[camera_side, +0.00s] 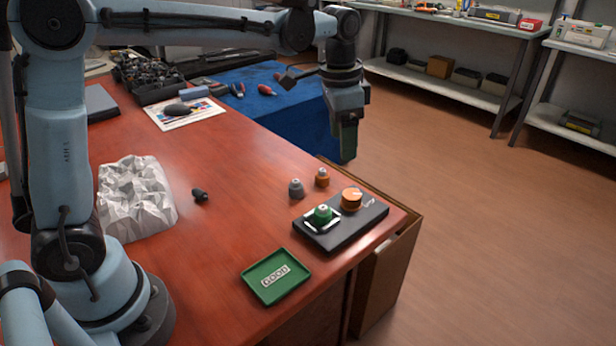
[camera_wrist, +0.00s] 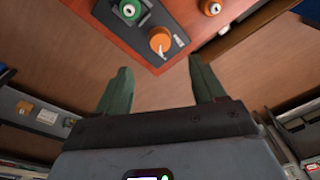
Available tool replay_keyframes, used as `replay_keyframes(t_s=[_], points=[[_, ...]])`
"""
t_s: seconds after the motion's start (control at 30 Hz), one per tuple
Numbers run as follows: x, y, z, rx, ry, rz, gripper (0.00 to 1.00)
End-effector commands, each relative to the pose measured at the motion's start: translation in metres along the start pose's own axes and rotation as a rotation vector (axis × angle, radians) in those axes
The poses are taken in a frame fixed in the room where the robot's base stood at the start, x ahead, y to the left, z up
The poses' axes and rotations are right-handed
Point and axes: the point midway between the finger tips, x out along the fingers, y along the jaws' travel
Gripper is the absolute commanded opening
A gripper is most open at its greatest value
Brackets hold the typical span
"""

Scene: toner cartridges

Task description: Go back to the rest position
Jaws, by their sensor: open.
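My gripper (camera_side: 347,158) hangs in the air past the table's far right edge, pointing down, well above the floor. In the wrist view its two green fingers (camera_wrist: 160,78) are apart with nothing between them. A grey cartridge (camera_side: 296,188) and an orange cartridge (camera_side: 322,177) stand on the table behind the tester. The wrist view also shows the green cartridge (camera_wrist: 129,10), the dial (camera_wrist: 160,41) and the orange cartridge (camera_wrist: 211,7).
A green tray (camera_side: 258,290) marked GOOD lies empty at the table's front. A dark small piece (camera_side: 200,195) lies near a crumpled white object (camera_side: 135,198). A blue-covered surface (camera_side: 270,105) with tools is behind. Open floor lies right of the table.

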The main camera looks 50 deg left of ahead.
Motion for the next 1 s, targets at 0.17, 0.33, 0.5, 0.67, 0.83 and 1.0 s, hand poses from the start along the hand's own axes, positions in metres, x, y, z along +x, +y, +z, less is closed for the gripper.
replay_keyframes(t_s=[0.17, 0.33, 0.5, 0.67, 0.83, 1.0], points=[[-0.015, 0.010, 0.037, -0.124, 0.101, -0.049, 0.69], [-0.020, 0.020, 0.071, -0.241, 0.201, -0.088, 0.69], [-0.014, 0.032, 0.104, -0.356, 0.303, -0.118, 0.69], [-0.002, 0.042, 0.132, -0.453, 0.396, -0.138, 0.69], [0.010, 0.049, 0.149, -0.522, 0.464, -0.148, 0.69], [0.015, 0.051, 0.154, -0.547, 0.490, -0.152, 0.69]])
